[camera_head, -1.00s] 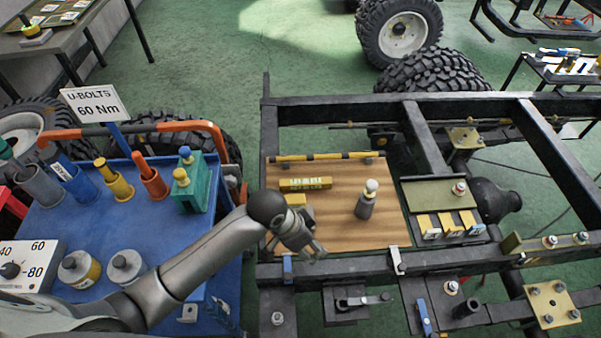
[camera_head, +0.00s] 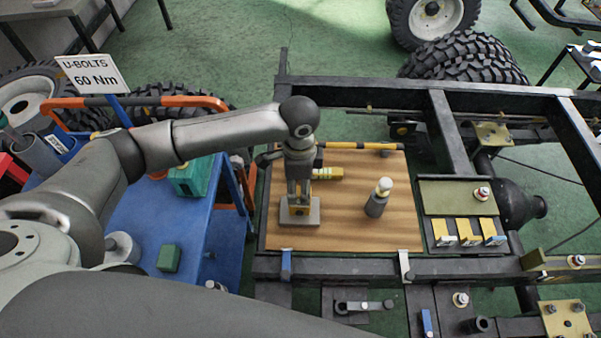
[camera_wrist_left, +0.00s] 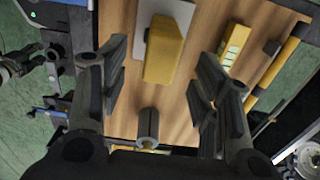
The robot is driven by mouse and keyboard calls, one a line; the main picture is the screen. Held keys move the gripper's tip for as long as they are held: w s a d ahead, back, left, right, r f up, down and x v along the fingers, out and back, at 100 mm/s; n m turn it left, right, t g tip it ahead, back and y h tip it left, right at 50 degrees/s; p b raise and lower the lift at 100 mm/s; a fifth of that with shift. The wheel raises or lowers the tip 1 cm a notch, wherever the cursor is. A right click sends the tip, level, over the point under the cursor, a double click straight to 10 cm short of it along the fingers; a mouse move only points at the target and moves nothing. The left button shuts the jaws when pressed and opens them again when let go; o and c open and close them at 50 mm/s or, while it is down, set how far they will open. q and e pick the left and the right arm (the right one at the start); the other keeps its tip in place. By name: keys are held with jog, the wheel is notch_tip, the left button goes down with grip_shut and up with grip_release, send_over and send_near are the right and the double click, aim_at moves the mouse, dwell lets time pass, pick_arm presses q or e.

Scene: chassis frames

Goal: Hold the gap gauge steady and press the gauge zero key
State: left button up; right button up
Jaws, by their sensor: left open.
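A yellow block on a grey plate (camera_head: 288,217) lies on the wooden board (camera_head: 345,230); the yellow block also shows in the left wrist view (camera_wrist_left: 168,50). A smaller yellow box with pale marked panels (camera_head: 328,173) lies behind it and also shows in the wrist view (camera_wrist_left: 234,46). I cannot tell for sure which is the gap gauge; no zero key can be made out. My left gripper (camera_head: 300,196) points down over the yellow block, partly hiding it. Its fingers (camera_wrist_left: 160,62) are open, one to each side of the block in the wrist view; contact cannot be told.
A grey bottle-shaped piece with a pale top (camera_head: 377,200) stands on the board to the right. A yellow-and-black bar (camera_head: 362,146) runs along the board's back edge. Black chassis rails (camera_head: 350,266) surround the board. A blue cart (camera_head: 135,222) is at left.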

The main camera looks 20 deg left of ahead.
aim_at(300, 213)
pick_arm(q)
notch_tip(300, 213, down, 8)
jog(key=shift+w+r+p, duration=0.1)
jog(key=shift+r+p, duration=0.05)
jog(key=shift+p, duration=0.15)
pick_arm(e)
jog(key=shift+w+a+r, duration=0.15)
jog(key=shift+w+r, duration=0.05)
jog(key=shift+r, duration=0.15)
pick_arm(q)
jog(key=c, duration=1.2)
pick_arm(e)
jog(key=shift+w, duration=0.1)
grip_shut()
dwell(1.1)
